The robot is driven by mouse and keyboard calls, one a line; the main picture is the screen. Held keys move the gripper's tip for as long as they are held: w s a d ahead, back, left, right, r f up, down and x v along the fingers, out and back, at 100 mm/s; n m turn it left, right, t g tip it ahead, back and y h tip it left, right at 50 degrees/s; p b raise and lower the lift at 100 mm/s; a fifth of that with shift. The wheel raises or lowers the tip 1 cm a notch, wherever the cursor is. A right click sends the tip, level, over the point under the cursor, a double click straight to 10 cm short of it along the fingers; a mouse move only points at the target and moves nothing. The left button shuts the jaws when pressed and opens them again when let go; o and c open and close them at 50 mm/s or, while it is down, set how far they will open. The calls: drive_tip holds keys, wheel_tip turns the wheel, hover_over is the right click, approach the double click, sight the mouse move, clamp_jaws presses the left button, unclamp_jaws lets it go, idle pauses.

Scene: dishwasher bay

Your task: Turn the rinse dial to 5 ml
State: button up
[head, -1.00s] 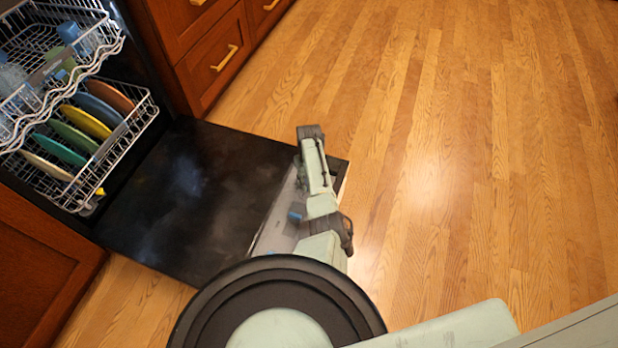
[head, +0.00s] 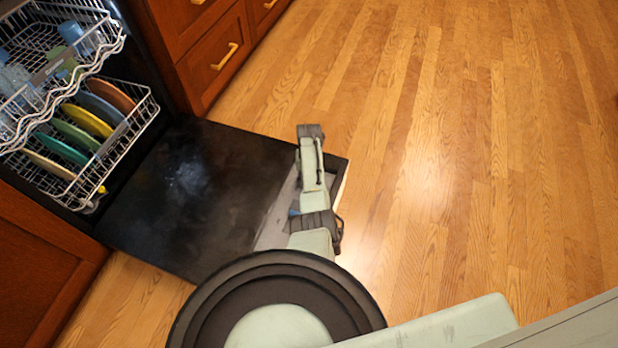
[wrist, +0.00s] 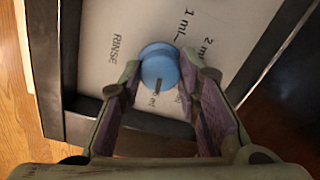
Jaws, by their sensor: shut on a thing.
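The blue rinse dial (wrist: 160,66) sits on a pale panel (wrist: 100,45) in the wrist view. My gripper (wrist: 161,86) is shut on the dial, one finger at each side. In the head view the panel (head: 272,232) lies on the outer end of the open dishwasher door (head: 180,215). My arm hides most of the dial and gripper there.
The dishwasher's lower rack (head: 142,122) holds several coloured plates, and the upper rack (head: 98,68) holds glassware. Wooden drawers (head: 225,60) stand beside the dishwasher. The wood floor (head: 470,170) right of the door is clear.

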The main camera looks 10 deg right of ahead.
drive_tip(key=o, duration=1.1)
drive_tip(key=shift+o, duration=0.2)
drive_tip(key=shift+r, duration=0.1)
wheel_tip(320, 180, up, 12)
idle(0.3)
